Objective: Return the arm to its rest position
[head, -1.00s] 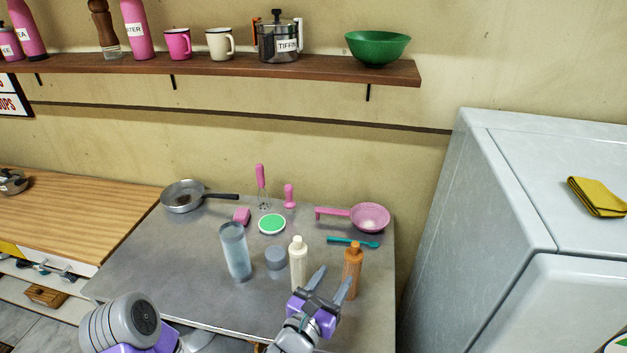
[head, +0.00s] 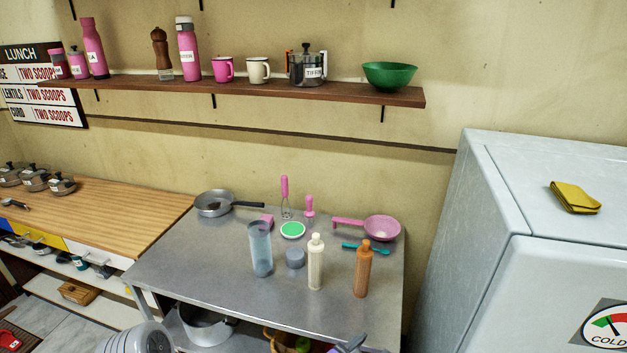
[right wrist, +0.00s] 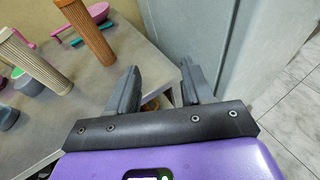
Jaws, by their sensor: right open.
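My right gripper (right wrist: 157,85) is open and empty in the right wrist view, pointing past the edge of the metal table. A rounded grey part of my left arm shows at the bottom left of the head view; the left gripper is out of view. On the metal table (head: 190,265) stand a clear blue cylinder (head: 260,250), a grey cup (head: 295,258), a cream bottle (head: 315,264) and a brown bottle (head: 362,270), all upright.
A pan (head: 214,203), pink strainer (head: 381,228) and teal brush (head: 366,248) lie toward the table's back. A large pale fridge (head: 450,240) stands close on the right. A pot (head: 205,325) sits on the lower shelf. The table's front left is clear.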

